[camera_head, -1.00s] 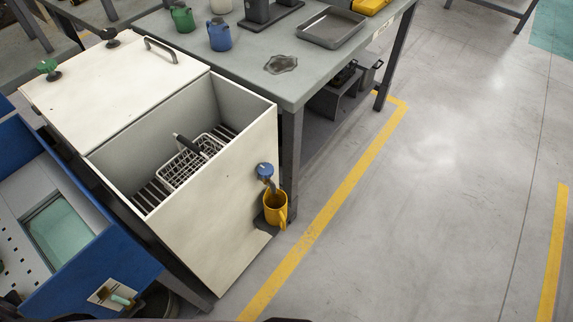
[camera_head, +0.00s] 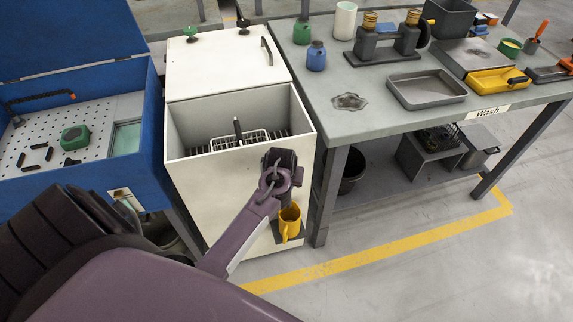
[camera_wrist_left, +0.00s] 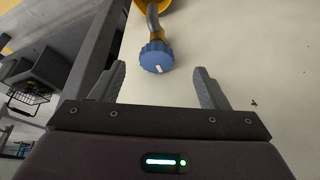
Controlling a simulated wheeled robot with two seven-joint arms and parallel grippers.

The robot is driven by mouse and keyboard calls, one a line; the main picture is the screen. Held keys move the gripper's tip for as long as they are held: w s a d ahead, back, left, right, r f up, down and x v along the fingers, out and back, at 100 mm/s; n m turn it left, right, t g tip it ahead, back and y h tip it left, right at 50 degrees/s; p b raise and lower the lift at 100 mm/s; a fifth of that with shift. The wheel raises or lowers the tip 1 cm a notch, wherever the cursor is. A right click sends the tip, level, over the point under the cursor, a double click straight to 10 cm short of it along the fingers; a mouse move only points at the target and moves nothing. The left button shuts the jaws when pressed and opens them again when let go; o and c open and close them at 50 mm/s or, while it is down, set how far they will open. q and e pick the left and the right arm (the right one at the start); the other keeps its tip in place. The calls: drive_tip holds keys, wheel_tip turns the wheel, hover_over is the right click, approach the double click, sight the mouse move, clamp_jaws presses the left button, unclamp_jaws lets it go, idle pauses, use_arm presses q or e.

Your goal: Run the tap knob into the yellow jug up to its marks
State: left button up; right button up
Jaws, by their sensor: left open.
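The yellow jug (camera_head: 289,222) stands on a small dark shelf at the front of the white tank (camera_head: 246,212). Its marks cannot be made out. In the left wrist view the blue tap knob (camera_wrist_left: 156,57) shows a white mark and sits ahead of the fingertips, roughly midway between them. The spout bends from the knob to the jug, whose edge shows in the left wrist view (camera_wrist_left: 150,4). My left gripper (camera_wrist_left: 160,75) is open and empty, with its fingers apart. In the head view the left gripper (camera_head: 279,165) hides the knob. My right gripper is not in view.
The tank is open on top, with a wire basket (camera_head: 240,141) inside. A grey bench (camera_head: 340,125) with bottles, a press and a tray (camera_head: 427,90) adjoins it on the right. A blue cabinet (camera_head: 75,60) stands on the left. The floor at front right is clear.

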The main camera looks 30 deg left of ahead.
use_arm(q)
drive_tip(key=w+f, duration=0.1)
drive_tip(key=w+a+f, duration=0.1)
drive_tip(key=f, duration=0.1)
drive_tip(key=shift+w+f+b, duration=0.3)
drive_tip(key=shift+w, duration=0.1)
drive_tip(key=shift+w+a+f, duration=0.1)
drive_tip(key=shift+w+f, duration=0.15)
drive_tip(key=shift+f, duration=0.45)
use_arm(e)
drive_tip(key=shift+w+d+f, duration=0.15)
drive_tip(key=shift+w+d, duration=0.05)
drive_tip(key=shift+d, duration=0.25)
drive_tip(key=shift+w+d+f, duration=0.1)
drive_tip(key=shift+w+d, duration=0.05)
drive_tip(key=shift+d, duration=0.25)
use_arm(q)
drive_tip(key=shift+c, duration=0.4)
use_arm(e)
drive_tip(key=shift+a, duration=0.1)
